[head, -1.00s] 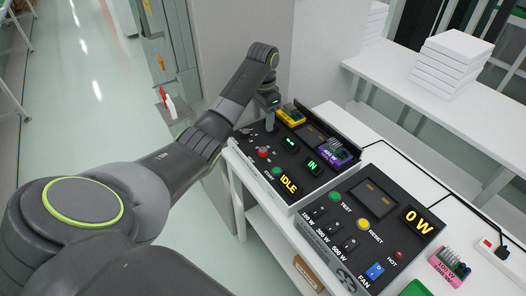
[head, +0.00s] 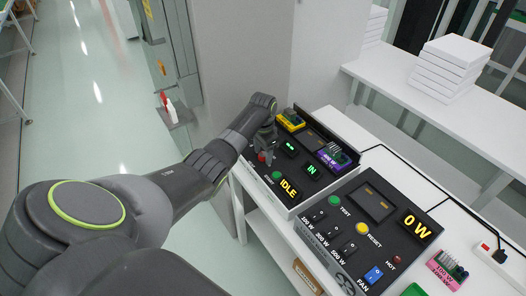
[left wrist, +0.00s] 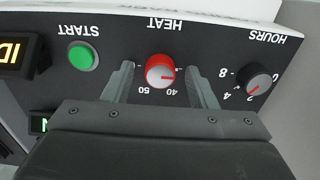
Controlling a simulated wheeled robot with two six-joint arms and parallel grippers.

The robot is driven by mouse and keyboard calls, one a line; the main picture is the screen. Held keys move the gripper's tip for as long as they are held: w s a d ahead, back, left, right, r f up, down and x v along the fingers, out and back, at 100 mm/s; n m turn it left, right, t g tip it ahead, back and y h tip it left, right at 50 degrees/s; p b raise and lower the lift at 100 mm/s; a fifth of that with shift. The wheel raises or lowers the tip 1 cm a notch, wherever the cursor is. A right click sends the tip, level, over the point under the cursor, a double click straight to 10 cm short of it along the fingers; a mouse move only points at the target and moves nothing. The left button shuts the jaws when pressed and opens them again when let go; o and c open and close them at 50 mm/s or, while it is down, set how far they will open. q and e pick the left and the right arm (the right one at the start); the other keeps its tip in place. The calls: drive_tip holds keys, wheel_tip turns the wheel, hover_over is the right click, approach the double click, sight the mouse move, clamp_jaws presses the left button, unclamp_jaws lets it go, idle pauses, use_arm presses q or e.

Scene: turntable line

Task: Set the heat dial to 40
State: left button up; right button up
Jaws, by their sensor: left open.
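The red heat dial (left wrist: 160,70) is on the black panel (left wrist: 215,40) under the upside-down word HEAT in the left wrist view. In the head view the left gripper (head: 265,152) is over the dial (head: 262,157), which is partly hidden. My right gripper is not in view.
A green START button (left wrist: 83,55) and a grey HOURS knob (left wrist: 258,80) flank the dial. The panel's display reads IDLE (head: 288,188). Yellow (head: 291,121) and purple (head: 332,156) blocks sit at its back. A test box (head: 365,225) stands to the right.

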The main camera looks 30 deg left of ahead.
use_arm(q)
drive_tip(key=shift+c, duration=0.4)
drive_tip(key=c, duration=0.9)
drive_tip(key=shift+m, duration=0.3)
drive_tip(key=shift+r+m+p, duration=0.1)
drive_tip(key=shift+m+p, duration=0.5)
drive_tip(key=shift+m, duration=0.3)
drive_tip(key=m, duration=0.2)
drive_tip(key=shift+m+p, duration=0.4)
drive_tip(key=m, duration=0.3)
drive_tip(key=shift+p, duration=0.3)
drive_tip(key=shift+w+m, duration=0.1)
drive_tip(key=shift+m, duration=1.6)
